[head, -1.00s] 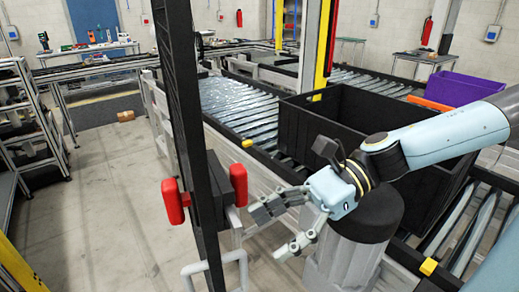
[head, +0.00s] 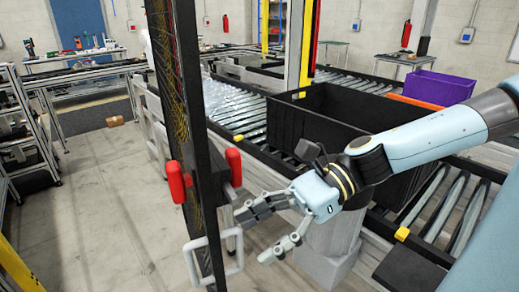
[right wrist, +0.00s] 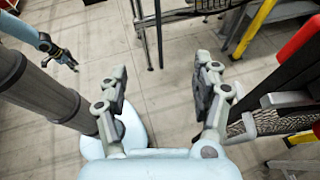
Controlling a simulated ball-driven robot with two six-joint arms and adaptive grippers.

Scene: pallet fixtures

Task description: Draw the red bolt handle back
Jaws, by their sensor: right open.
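The red bolt handle shows as two upright red grips in the head view, a left one (head: 176,181) and a right one (head: 234,166), on either side of a tall dark mesh gate (head: 190,120). Part of the red also shows at the top right of the right wrist view (right wrist: 302,38). My right gripper (head: 254,235) is open and empty, just right of the gate and below the right grip, apart from it. My left gripper (right wrist: 66,58) shows small at the upper left of the right wrist view; its jaws are too small to judge.
White D-shaped pulls (head: 190,262) sit low on the gate. A large black crate (head: 330,150) stands on the roller conveyor (head: 235,105) behind my right arm. A purple bin (head: 437,88) is farther right. Bare floor lies left of the gate.

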